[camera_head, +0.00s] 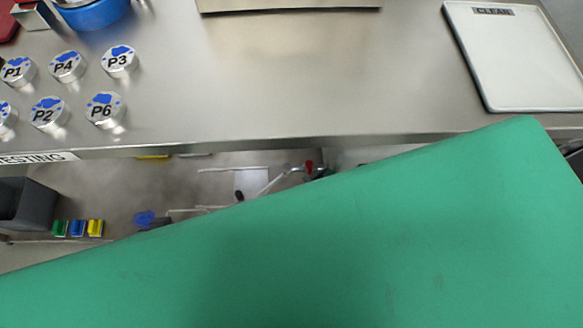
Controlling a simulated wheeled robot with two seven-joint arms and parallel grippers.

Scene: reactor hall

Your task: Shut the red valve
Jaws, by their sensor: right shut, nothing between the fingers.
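A small red part (309,167), which looks like the red valve's handle, shows below the front edge of the steel bench. It is by a thin bent pipe (272,184), just above a large green surface (350,240). The green surface is close to the camera and hides most of the lower picture, perhaps including the area around the valve. The handle is too small to tell whether the valve is open or shut. I cannot make out either of my grippers.
The steel bench (250,90) spans the top. Several round silver pieces, such as P3 (119,58) and P6 (104,106), stand at its left. A white tray (515,60) marked CLEAN lies at right. Below are a blue knob (145,218) and a dark bin (27,203).

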